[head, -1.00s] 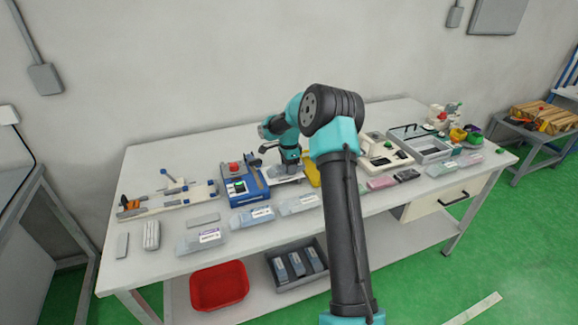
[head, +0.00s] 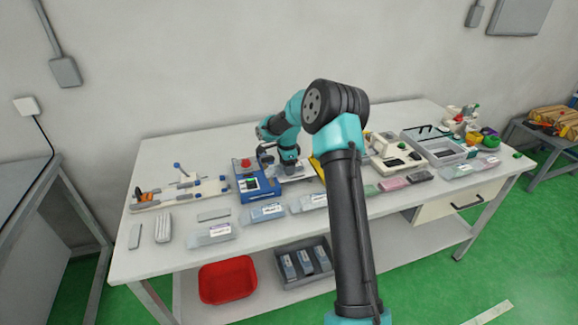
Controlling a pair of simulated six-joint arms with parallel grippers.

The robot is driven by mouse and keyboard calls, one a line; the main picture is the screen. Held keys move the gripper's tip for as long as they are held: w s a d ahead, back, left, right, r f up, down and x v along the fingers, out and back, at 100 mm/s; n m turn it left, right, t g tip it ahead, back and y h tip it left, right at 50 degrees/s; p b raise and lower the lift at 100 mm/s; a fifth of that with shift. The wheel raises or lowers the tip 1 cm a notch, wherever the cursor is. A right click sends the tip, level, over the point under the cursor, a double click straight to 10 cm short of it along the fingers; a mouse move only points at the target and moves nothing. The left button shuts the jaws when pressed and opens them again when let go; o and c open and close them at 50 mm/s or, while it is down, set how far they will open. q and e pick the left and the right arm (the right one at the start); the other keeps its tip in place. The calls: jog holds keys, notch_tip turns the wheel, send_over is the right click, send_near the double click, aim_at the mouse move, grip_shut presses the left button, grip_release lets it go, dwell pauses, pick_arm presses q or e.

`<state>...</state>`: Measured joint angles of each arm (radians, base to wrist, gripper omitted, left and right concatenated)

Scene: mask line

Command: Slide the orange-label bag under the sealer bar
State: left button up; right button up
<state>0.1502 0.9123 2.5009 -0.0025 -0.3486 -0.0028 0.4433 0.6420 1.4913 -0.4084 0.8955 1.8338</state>
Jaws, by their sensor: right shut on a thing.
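My right arm reaches over the table, and its gripper (head: 287,170) points down just right of a blue machine (head: 259,184) with a red knob. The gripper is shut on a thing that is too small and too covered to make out. A pale flat surface shows beneath it. Three clear bags lie along the front: one with a purple-looking label (head: 210,235), one with a dark label (head: 264,212) and one farther right (head: 312,201). I cannot pick out an orange label or a sealer bar for certain. My left gripper is out of view.
A rail fixture (head: 180,193) stands at the left of the table (head: 160,262). A white machine (head: 388,150) and a grey tray (head: 440,150) stand right of my arm. A red bin (head: 228,280) and a grey crate (head: 303,265) sit on the shelf below.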

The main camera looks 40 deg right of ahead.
jog(key=o, duration=1)
jog(key=shift+c, duration=0.2)
jog(key=shift+r, duration=0.1)
notch_tip(320, 180, up, 17)
jog(key=shift+r, duration=0.15)
